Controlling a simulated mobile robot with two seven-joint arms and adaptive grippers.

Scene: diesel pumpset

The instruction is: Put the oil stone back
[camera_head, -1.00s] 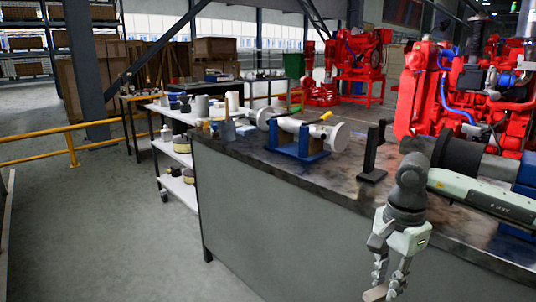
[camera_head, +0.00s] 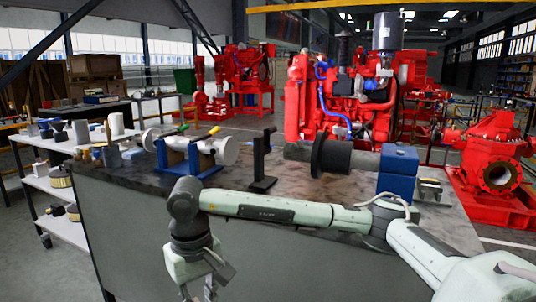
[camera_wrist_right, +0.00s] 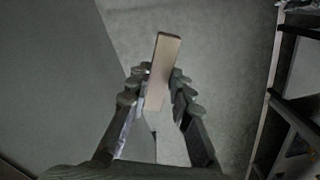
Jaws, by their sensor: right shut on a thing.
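The oil stone (camera_wrist_right: 163,70) is a small pale tan bar in the right wrist view. My right gripper (camera_wrist_right: 160,76) is shut on it, with fingers on both sides and the bar's far end sticking out past the fingertips. In the head view my right gripper (camera_head: 210,286) hangs down in front of the workbench, cut off at the bottom edge, and the stone does not show there. Grey floor lies below the stone in the wrist view. My left gripper is not in view.
The workbench (camera_head: 135,225) carries a blue stand (camera_head: 185,168) with a metal shaft, a black upright bracket (camera_head: 262,165) and a blue block (camera_head: 397,170). A white shelf cart (camera_head: 62,190) stands at the left. A red engine (camera_head: 340,95) and red pump (camera_head: 490,165) are behind.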

